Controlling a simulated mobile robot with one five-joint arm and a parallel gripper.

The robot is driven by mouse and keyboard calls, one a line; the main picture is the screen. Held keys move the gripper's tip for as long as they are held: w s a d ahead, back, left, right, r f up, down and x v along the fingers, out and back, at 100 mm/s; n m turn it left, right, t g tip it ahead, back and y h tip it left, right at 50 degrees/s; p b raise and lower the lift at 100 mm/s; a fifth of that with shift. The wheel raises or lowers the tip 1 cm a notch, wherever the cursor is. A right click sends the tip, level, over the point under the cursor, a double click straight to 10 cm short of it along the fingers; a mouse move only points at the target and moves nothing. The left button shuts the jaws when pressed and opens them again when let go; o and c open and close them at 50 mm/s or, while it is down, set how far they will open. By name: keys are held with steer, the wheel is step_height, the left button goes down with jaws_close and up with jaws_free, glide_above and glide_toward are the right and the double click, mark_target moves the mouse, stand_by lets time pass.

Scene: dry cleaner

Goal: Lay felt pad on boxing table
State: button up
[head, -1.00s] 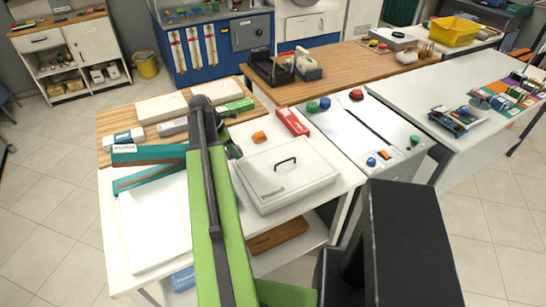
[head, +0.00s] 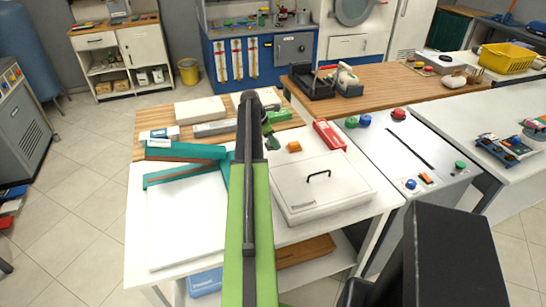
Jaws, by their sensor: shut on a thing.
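My gripper (head: 271,142) is mostly hidden behind my green arm at the arm's far end. Only a small dark green patch shows right of the arm, over the back of the white table. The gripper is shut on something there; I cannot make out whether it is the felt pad. The white table (head: 140,200) in front of me has a wooden back strip (head: 150,122). No label marks it as the boxing table.
A white lidded case (head: 318,192) sits right of my arm. A grey press with coloured buttons (head: 400,150) stands right. A wooden counter (head: 420,90) runs behind.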

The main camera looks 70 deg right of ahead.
mark_target(270, 155)
steer(key=shift+w+d+f, duration=0.2)
steer(key=shift+w+f, duration=0.25)
steer(key=shift+w, duration=0.3)
step_height(270, 155, down, 4)
steer(key=b, duration=0.4)
steer(key=shift+f, duration=0.2)
steer(key=shift+r, duration=0.3)
steer(key=shift+f, duration=0.25)
steer(key=o, duration=1.3)
steer(key=shift+r, duration=0.15)
